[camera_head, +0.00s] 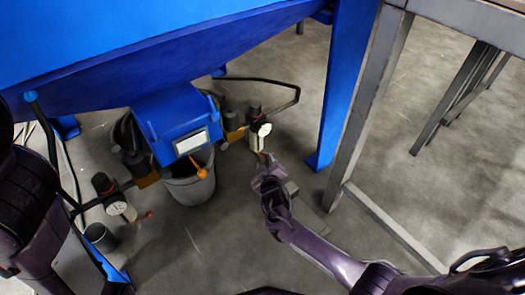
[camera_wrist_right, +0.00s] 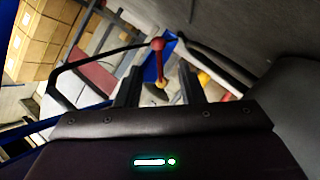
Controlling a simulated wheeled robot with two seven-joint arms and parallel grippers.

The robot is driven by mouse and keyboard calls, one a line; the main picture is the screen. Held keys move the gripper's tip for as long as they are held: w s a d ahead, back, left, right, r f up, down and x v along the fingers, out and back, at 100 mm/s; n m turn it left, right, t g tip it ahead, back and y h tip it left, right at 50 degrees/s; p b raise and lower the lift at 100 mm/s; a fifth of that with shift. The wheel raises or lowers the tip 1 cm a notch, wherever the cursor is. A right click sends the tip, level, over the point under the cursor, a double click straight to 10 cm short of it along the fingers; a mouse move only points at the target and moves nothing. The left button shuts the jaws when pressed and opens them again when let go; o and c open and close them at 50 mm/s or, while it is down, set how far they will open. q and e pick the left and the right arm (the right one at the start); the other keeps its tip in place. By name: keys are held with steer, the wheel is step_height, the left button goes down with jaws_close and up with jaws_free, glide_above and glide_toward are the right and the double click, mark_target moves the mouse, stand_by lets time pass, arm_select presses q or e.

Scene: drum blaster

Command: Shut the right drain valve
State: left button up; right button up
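The right drain valve assembly (camera_head: 257,132), with a round white gauge and a dark cap, sits at the right of the blue machine's lower housing. My right gripper (camera_head: 264,162) is just below it in the head view. In the right wrist view a lever with a red ball end (camera_wrist_right: 157,43) shows between and beyond the fingertips of my right gripper (camera_wrist_right: 159,72). The fingers are apart, with visible gaps to the lever, so it is open and empty. My left arm shows at the left edge; its gripper is not in view.
A similar left valve assembly (camera_head: 115,203) with a red-tipped lever stands at the left. A grey bucket (camera_head: 188,186) stands under the blue housing (camera_head: 175,118), near an orange lever (camera_head: 200,172). A blue leg (camera_head: 343,90) and grey metal frame (camera_head: 370,105) rise at the right.

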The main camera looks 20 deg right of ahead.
mark_target(265, 156)
steer(key=shift+w+d+f, duration=0.2)
steer(key=shift+w+f, duration=0.05)
steer(key=shift+f, duration=0.1)
steer(key=b+x, duration=0.5)
steer(key=shift+w+f, duration=0.15)
steer(key=shift+w, duration=0.2)
steer(key=shift+w+d+b, duration=0.2)
steer(key=shift+w+b, duration=0.35)
steer(key=shift+w, duration=0.15)
jaws_close()
